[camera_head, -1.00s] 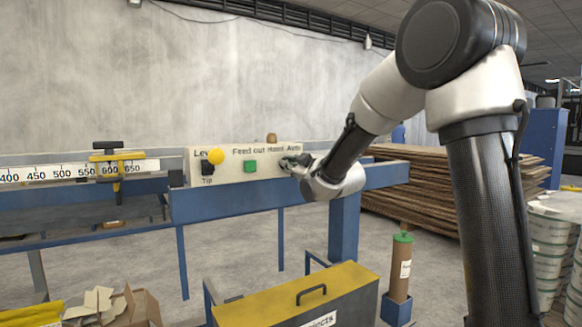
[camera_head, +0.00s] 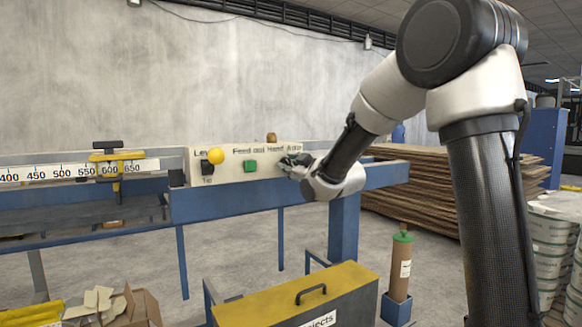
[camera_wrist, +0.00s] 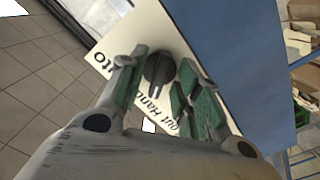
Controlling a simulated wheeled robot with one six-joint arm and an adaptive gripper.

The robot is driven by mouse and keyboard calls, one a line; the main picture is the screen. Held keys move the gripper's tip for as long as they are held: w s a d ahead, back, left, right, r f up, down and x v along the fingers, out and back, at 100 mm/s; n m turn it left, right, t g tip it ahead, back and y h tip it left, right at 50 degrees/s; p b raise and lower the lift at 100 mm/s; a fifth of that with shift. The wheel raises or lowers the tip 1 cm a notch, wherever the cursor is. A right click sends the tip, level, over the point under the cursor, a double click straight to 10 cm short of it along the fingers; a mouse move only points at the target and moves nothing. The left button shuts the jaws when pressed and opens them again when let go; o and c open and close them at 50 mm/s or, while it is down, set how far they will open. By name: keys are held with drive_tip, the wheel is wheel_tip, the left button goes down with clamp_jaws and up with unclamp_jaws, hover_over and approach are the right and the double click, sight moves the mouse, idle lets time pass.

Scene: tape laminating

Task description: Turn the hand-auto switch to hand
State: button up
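The hand-auto switch is a dark rotary knob (camera_wrist: 158,70) on the cream control panel (camera_head: 228,168), under the "Hand Auto" label. In the wrist view the knob stands between the green-padded fingers of my gripper (camera_wrist: 160,85). The fingers are spread, with a visible gap to the knob on the left and a smaller one on the right. In the head view my gripper (camera_head: 290,162) is at the panel's right end and hides the knob. The wrist view shows the panel tilted, with "Hand" and "Auto" partly covered by the fingers.
Left of my gripper on the panel are a green feed-out button (camera_head: 250,166) and a yellow-balled lever (camera_head: 216,156). A blue beam (camera_head: 240,198) runs below the panel. A yellow-topped box (camera_head: 300,295) and a brown tube (camera_head: 401,265) stand lower down.

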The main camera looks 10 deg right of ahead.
drive_tip(key=v, duration=1.2)
drive_tip(key=shift+w, duration=0.1)
